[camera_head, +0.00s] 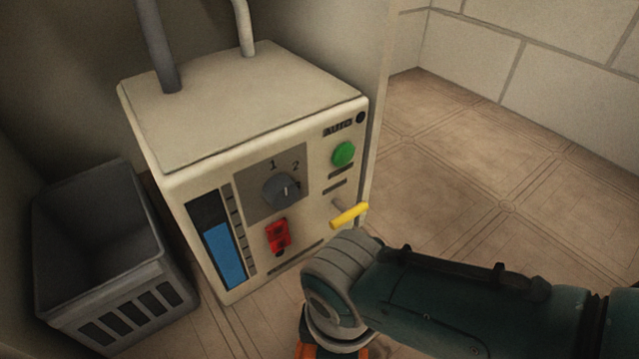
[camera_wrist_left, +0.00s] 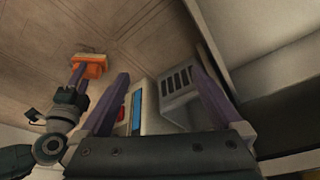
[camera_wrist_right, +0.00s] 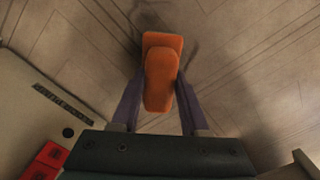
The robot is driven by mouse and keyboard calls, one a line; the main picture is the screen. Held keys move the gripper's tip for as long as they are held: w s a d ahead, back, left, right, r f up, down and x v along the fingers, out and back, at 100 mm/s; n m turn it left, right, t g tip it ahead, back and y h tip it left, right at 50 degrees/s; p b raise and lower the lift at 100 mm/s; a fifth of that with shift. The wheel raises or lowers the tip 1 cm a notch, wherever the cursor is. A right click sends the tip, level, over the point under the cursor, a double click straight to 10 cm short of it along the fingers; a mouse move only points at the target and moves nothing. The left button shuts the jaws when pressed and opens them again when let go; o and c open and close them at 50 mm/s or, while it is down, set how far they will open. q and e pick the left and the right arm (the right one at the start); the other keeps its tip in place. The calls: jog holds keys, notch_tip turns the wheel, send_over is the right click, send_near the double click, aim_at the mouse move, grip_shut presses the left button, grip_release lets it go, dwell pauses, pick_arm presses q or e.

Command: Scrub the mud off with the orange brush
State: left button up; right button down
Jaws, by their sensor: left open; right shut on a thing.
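The orange brush (camera_wrist_right: 161,82) is held in my right gripper (camera_wrist_right: 160,74), its purple fingers shut on either side of it. In the right wrist view the brush is over the tiled floor; I cannot tell whether it touches. A faint dark smudge (camera_wrist_right: 150,20) shows on the floor beyond it, mud or shadow, I cannot tell. The brush also shows in the left wrist view (camera_wrist_left: 90,68). In the head view only orange bits show under my right arm, at the bottom edge. My left gripper (camera_wrist_left: 157,62) is open and empty; it is outside the head view.
A cream control box (camera_head: 250,110) with a dial (camera_head: 282,190), green button (camera_head: 344,153), red switch (camera_head: 278,237) and yellow lever (camera_head: 349,215) stands left of my right arm. A grey crate (camera_head: 160,255) stands left of it. Tiled floor (camera_head: 470,190) at right is clear.

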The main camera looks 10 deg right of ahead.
jog(key=shift+s+a+r, duration=0.1)
jog(key=shift+s+a, duration=0.15)
jog(key=shift+a, duration=0.55)
jog(key=shift+s, duration=0.1)
jog(key=shift+s+d+p, duration=0.35)
jog(key=shift+s+p, duration=0.25)
jog(key=shift+s, duration=0.05)
jog(key=shift+s+d+p, duration=0.35)
jog(key=shift+s+p, duration=0.2)
jog(key=shift+s, duration=0.05)
jog(key=shift+s+d, duration=0.1)
jog(key=shift+s, duration=0.35)
jog(key=shift+s+d+p, duration=0.4)
jog(key=shift+s+p, duration=0.4)
jog(key=shift+p, duration=0.2)
jog(key=shift+s+d+f, duration=0.25)
jog(key=shift+s+d, duration=0.1)
jog(key=shift+s, duration=0.4)
jog(key=shift+s+d+r+p, duration=0.2)
jog(key=shift+s+d+p, duration=0.1)
jog(key=shift+s+p, duration=0.5)
jog(key=shift+s+d+p, duration=0.35)
jog(key=shift+s+p, duration=0.05)
jog(key=shift+s, duration=0.45)
jog(key=shift+s+d+f, duration=0.1)
jog(key=shift+s+f, duration=0.05)
jog(key=shift+s, duration=0.1)
jog(key=shift+w, duration=0.1)
